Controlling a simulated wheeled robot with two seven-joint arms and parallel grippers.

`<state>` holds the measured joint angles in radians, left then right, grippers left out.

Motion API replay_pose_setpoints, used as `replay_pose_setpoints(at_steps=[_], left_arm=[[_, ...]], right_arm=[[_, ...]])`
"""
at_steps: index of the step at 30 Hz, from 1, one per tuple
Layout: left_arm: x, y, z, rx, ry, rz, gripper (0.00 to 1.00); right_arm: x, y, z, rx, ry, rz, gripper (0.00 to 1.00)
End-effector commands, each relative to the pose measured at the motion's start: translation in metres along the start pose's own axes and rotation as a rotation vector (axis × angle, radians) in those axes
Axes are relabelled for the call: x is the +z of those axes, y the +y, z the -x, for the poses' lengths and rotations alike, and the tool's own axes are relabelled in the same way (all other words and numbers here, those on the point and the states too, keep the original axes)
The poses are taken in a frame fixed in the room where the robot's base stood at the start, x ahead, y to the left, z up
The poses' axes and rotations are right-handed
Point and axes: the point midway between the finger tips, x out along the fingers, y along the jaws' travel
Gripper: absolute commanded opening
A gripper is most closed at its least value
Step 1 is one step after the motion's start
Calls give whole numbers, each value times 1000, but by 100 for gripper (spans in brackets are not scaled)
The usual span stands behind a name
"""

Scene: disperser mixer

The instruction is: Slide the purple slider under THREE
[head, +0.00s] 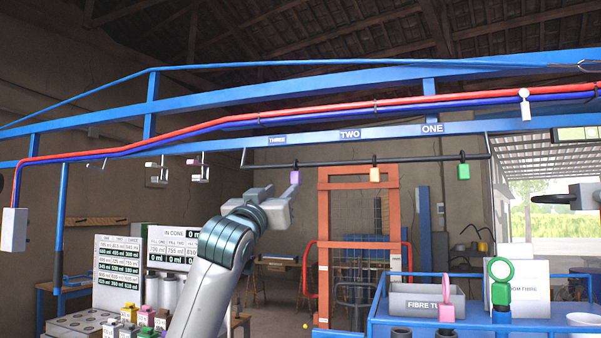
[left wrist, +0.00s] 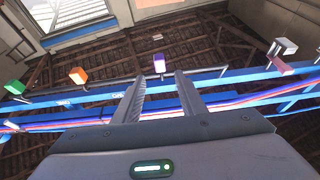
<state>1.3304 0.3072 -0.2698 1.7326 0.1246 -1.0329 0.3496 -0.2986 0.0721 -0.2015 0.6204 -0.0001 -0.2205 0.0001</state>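The purple slider (head: 294,177) hangs from a black rail (head: 340,163), slightly right of the THREE label (head: 277,141) on the blue beam. My left gripper (head: 288,192) is raised just below it. In the left wrist view the gripper's two fingers (left wrist: 160,76) are apart with nothing between them. The purple slider (left wrist: 158,63) shows just beyond the fingertips, centred on the gap; I cannot tell whether they touch. A dark gripper part, probably my right gripper (head: 575,197), is at the right edge, its fingers unclear.
An orange slider (head: 375,174) and a green slider (head: 464,171) hang farther right on the same rail, near TWO (head: 350,133) and ONE (head: 431,128). Red and blue pipes run along the beam above. A blue cart with a FIBRE box (head: 427,302) stands lower right.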

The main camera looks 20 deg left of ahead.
Motion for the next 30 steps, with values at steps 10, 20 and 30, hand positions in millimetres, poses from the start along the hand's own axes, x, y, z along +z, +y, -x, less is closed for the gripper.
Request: replay_pose_setpoints(at_steps=[10, 20, 30], left_arm=[[-5, 0, -57, -1, -3, 0, 38], [-4, 0, -114, 0, -3, 0, 38], [-2, 0, -152, 0, -1, 0, 38]], right_arm=[[-3, 10, 36, 10, 1, 3, 38], [-2, 11, 69, 11, -4, 2, 38], [-4, 9, 92, 8, -4, 1, 38]])
